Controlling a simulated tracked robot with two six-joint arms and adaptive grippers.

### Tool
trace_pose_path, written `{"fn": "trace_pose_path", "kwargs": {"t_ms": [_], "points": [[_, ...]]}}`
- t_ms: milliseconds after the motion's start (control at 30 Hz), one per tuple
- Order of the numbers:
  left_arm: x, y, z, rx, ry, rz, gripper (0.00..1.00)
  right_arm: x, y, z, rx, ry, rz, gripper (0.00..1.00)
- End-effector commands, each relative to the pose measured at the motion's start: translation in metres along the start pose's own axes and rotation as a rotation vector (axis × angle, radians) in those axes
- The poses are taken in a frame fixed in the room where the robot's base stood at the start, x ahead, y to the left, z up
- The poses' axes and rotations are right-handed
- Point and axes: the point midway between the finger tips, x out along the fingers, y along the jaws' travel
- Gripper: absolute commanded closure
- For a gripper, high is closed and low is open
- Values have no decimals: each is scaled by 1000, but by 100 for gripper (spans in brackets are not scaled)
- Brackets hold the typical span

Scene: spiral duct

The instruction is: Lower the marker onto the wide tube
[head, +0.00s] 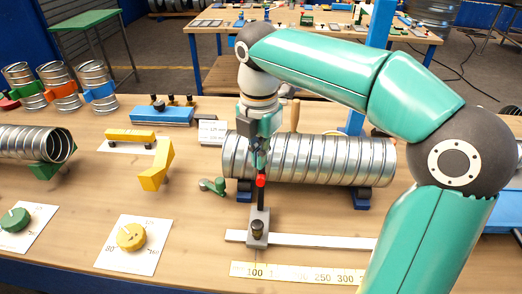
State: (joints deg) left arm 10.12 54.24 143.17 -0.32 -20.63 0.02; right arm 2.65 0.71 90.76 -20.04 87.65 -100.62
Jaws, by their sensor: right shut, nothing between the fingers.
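The wide tube (325,160) is a shiny spiral duct lying on its side across blue supports, right of the middle. A marker (260,181) with a red part on a dark upright stands in front of the tube's left part, on a grey sliding block (258,226). I cannot tell whether the marker touches the tube. My right gripper (262,160) points down just above the red part, with its fingers shut and nothing held. Whether it touches the marker is unclear. My left gripper is not in view.
A white rail (310,240) and a yellow ruler (300,273) lie in front of the tube. A green crank (213,186) sits left of it. A yellow dial (131,237), a yellow angled piece (156,166) and another duct (35,143) stand further left.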

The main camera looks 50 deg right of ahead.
Motion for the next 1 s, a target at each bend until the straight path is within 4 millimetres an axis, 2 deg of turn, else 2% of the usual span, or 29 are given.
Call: {"fn": "trace_pose_path", "kwargs": {"t_ms": [267,433,1000], "points": [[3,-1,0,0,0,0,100,0,-6,-10,-1,0,0,100],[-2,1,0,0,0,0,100,-5,-7,-11,0,0,-1,100],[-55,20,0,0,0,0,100,-62,-6,-11,0,0,-1,100]]}}
